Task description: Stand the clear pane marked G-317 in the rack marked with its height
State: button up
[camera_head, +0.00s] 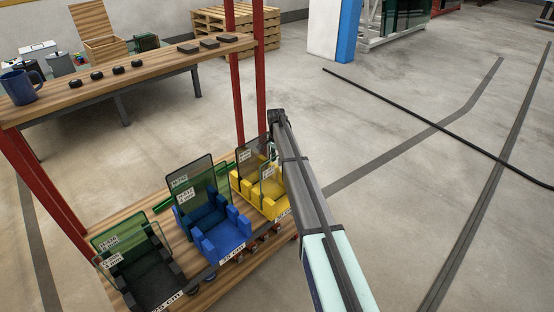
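Three racks stand in a row on a wooden shelf: a black rack (158,287), a blue rack (229,236) and a yellow rack (248,195). Their front height labels are too small to read surely. Green-tinted panes (205,172) stand at the blue rack, and another green-tinted pane (135,236) at the black one. A greyish pane (249,168) and a smaller, paler labelled pane (272,187) are at the yellow rack. I cannot read G-317 surely on any label. My gripper (272,150) is beside the yellow rack, mostly hidden by my arm; its grip is unclear.
Red posts (238,85) rise around the shelf. A pallet stack (235,30) stands farther back. A black cable (430,123) crosses the open floor at right.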

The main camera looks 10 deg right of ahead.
notch_tip(320, 180, up, 12)
dwell(0.6)
jog(key=shift+w+r, duration=0.15)
notch_tip(320, 180, up, 10)
jog(key=p, duration=0.4)
dwell(0.8)
